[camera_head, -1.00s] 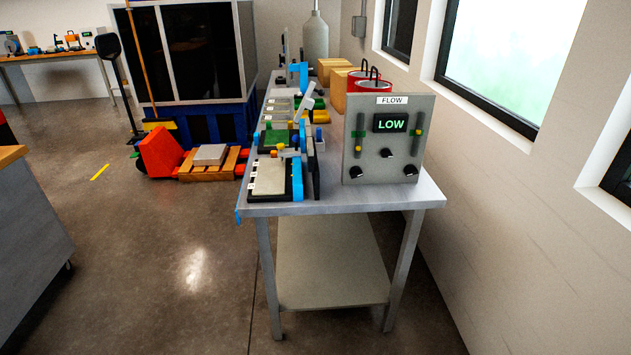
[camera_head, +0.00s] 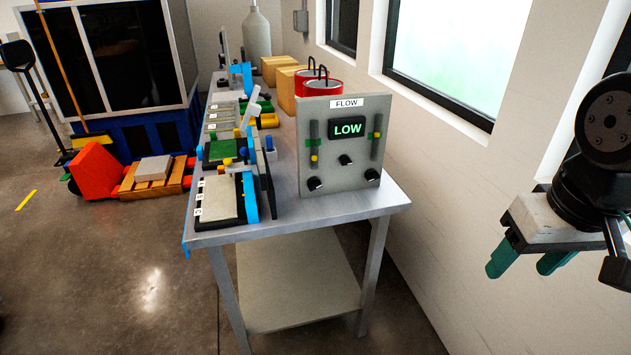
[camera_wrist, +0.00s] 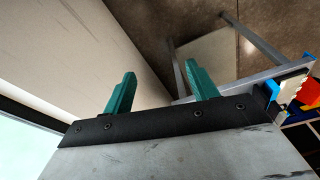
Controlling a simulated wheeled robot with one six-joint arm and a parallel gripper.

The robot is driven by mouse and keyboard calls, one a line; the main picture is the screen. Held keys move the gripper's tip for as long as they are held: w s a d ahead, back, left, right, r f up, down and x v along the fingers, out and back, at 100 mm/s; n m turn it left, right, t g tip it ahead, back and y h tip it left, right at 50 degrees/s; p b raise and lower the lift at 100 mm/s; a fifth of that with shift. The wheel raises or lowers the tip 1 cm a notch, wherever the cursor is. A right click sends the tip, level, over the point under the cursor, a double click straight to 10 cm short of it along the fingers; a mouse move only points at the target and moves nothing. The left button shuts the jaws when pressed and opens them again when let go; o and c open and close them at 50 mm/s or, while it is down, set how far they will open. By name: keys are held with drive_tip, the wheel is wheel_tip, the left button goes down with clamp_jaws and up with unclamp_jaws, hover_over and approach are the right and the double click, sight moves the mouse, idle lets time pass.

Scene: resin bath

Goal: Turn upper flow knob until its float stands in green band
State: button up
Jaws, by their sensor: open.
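The grey flow panel (camera_head: 330,178) stands upright at the near right end of the metal table, labelled FLOW, with a display (camera_head: 347,129) reading LOW in green. The upper knob (camera_head: 346,160) is black with a white mark and sits below the display. Two lower knobs show at the left (camera_head: 314,184) and right (camera_head: 372,175). The left float (camera_head: 314,158) is yellow and sits below its green band (camera_head: 313,143). The right float (camera_head: 376,135) sits high in its slot. My gripper (camera_head: 528,266) is open and empty, right of the table and apart from the panel.
The metal table (camera_head: 345,208) holds trays with blue and green parts at the left and red cans (camera_head: 318,80) behind the panel. A wall with windows runs along the right. Open floor (camera_head: 140,290) lies left of the table. A red pallet jack (camera_head: 97,172) stands farther left.

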drive_tip(key=w+a+f+n+t, duration=0.1)
drive_tip(key=w+a+f+t, duration=0.1)
drive_tip(key=w, duration=0.6)
drive_tip(key=w+a+f+n+t, duration=0.1)
drive_tip(key=w+a, duration=0.2)
drive_tip(key=w, duration=0.4)
drive_tip(key=n+t+y, duration=0.3)
drive_tip(key=t, duration=0.5)
approach(315, 186)
drive_tip(key=d+r, duration=0.3)
drive_tip(key=d, duration=0.4)
drive_tip(key=a+f+n+t+y, duration=0.2)
drive_tip(key=a+f+t, duration=0.2)
drive_tip(key=a+f, duration=0.3)
drive_tip(key=x, duration=0.8)
drive_tip(key=shift+w+d, duration=0.1)
drive_tip(key=shift+d, duration=0.15)
drive_tip(key=c, duration=1)
